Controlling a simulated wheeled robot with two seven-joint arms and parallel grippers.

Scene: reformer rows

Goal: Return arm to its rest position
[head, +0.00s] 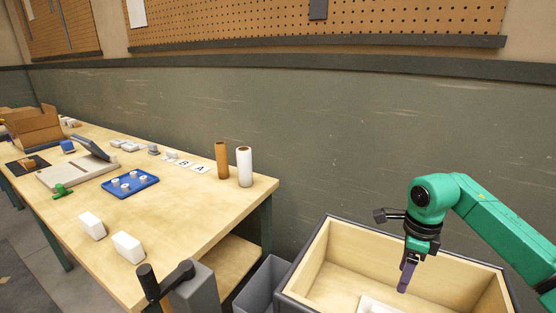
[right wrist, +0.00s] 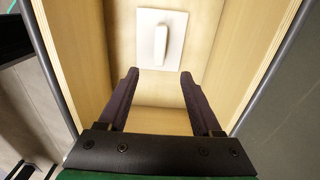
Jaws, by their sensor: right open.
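My right arm is green and comes in from the right in the head view. Its gripper (head: 405,276) points down into an open wooden box (head: 318,252) with a dark rim. In the right wrist view the right gripper (right wrist: 157,78) is open, with its two dark fingers apart and nothing between them. Beyond the fingertips, a white square plate with a raised bar (right wrist: 160,40) lies on the box floor, apart from the fingers. A corner of a white piece (head: 378,305) shows on the box floor in the head view. My left gripper is not in view.
A long wooden table (head: 190,218) stands at left. It holds white blocks (head: 128,246), a blue tray (head: 130,184), a brown roll (head: 222,160) and a white roll (head: 244,166). A grey bin (head: 262,287) stands between table and box. The grey wall (head: 330,130) rises behind.

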